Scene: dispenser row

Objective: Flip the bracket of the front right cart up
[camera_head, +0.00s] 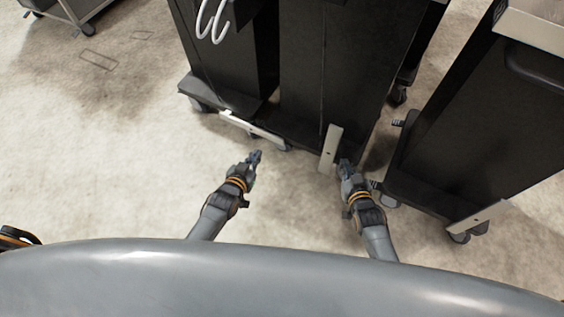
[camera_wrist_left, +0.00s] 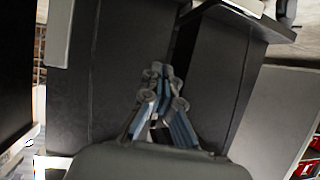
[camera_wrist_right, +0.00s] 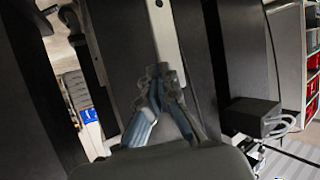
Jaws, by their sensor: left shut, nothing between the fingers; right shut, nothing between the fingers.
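In the head view, the black cart in the middle (camera_head: 312,80) has a pale bracket (camera_head: 331,148) at its lower front that stands up, slightly tilted. It also shows in the right wrist view (camera_wrist_right: 166,35), just beyond the fingertips. My right gripper (camera_head: 345,163) is shut and empty, close beside this bracket on its right; I cannot tell whether they touch. The neighbouring cart to the left (camera_head: 232,70) has its bracket (camera_head: 252,129) lying low along its base. My left gripper (camera_head: 256,156) is shut and empty in front of that low bracket, apart from it.
Another black cart (camera_head: 475,125) stands at the right, its pale bracket (camera_head: 482,215) low at its base. White cables (camera_head: 212,20) hang at the left cart's top. A wheeled rack (camera_head: 65,10) is at the far upper left. The floor at left is free.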

